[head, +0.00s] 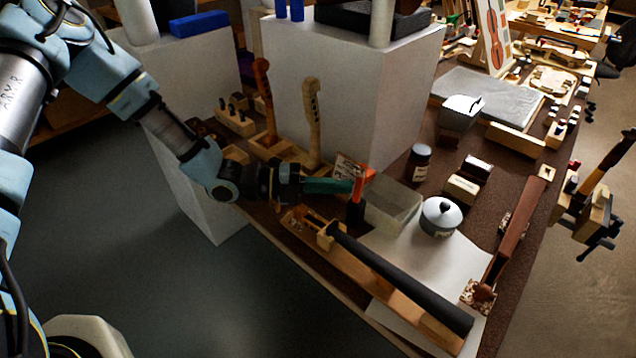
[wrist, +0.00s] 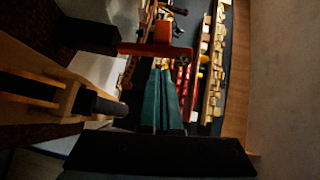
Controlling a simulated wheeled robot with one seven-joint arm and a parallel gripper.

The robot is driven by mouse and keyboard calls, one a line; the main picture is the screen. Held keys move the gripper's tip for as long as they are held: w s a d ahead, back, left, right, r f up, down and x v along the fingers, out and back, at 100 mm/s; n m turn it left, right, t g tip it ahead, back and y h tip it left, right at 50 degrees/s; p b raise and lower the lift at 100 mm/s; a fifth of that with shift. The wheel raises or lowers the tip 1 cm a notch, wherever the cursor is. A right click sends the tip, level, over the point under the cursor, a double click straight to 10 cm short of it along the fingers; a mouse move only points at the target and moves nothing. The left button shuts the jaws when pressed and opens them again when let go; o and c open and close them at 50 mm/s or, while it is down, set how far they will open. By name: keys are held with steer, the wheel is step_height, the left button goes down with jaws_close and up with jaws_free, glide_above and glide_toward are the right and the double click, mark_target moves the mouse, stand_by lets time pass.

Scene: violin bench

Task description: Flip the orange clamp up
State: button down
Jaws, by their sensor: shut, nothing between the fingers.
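The orange clamp (head: 359,186) is at the near edge of the bench, just beyond my fingertips in the head view. Its orange part is uppermost, with a short arm to the right, and a black part hangs below. In the wrist view the orange clamp (wrist: 162,36) is ahead of the fingertips, with a reddish bar running left to a black block. My gripper (head: 350,186) has green fingers, pressed together and empty, pointing right at the clamp. In the wrist view my gripper (wrist: 163,72) ends close to it; I cannot tell if they touch.
A wooden piece with a long black bar (head: 400,278) lies along the bench's near edge. A clear bin (head: 393,205), a lidded pot (head: 441,216) and a dark jar (head: 419,162) stand beyond the clamp. Wooden scroll necks (head: 313,120) stand behind my gripper. Open floor lies in front.

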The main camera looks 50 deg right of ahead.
mark_target(364, 181)
steer(key=shift+d+f, duration=0.1)
steer(key=shift+d, duration=0.65)
steer(key=shift+d, duration=0.65)
steer(key=shift+r, duration=0.2)
